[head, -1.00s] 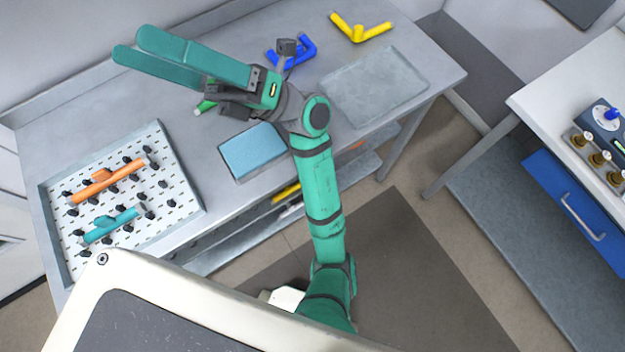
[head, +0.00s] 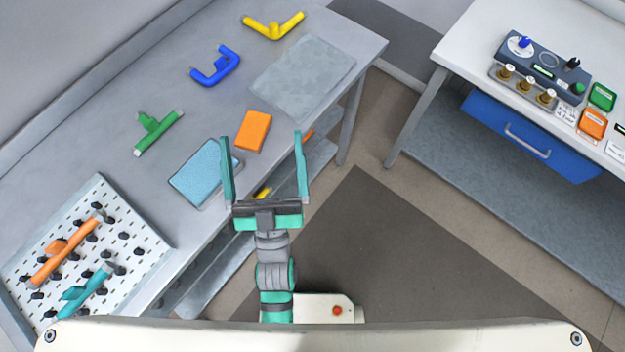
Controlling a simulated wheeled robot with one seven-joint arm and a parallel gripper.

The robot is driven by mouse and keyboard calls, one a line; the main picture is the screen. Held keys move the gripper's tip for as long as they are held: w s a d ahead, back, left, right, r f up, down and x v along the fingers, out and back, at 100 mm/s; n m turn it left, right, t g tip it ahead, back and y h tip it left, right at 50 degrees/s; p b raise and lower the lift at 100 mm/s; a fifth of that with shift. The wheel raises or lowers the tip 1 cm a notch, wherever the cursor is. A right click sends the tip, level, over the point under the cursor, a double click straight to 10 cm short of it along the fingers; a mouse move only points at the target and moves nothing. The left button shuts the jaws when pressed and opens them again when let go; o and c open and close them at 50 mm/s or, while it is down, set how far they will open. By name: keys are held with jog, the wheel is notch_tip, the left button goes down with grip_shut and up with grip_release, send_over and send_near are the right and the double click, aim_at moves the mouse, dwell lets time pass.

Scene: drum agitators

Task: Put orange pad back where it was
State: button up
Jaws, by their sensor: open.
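The orange pad (head: 253,131) is a small flat rectangular block lying on the grey table near its front edge, right of a light blue pad (head: 204,173). My gripper (head: 262,136) is open and empty, its two teal fingers pointing toward the table. In the picture the orange pad shows between the fingertips, nearer the left one. I cannot tell the height of the fingers over the table; no contact with the pad shows. The left finger overlaps the right edge of the blue pad in the picture.
A white pegboard tray (head: 150,250) with orange and teal pipes stands at left. Green (head: 157,133), blue (head: 214,66) and yellow (head: 273,27) pipe pieces lie behind. A flat grey mat (head: 302,75) is bare. The right bench holds a control box (head: 545,70) and an orange labelled item (head: 593,123).

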jog(key=s+d+f+m+g+h, duration=0.1)
jog(key=s+d+f+g, duration=0.3)
jog(key=s+f, duration=0.3)
jog(key=s+d+f+m+g+h, duration=0.1)
jog(key=s+d+f+g, duration=0.4)
jog(key=s+f, duration=0.3)
notch_tip(320, 180, down, 4)
jog(key=shift+s+d+f+g, duration=0.15)
jog(key=shift+s+d+g, duration=0.15)
jog(key=shift+g, duration=0.1)
jog(key=shift+s, duration=0.1)
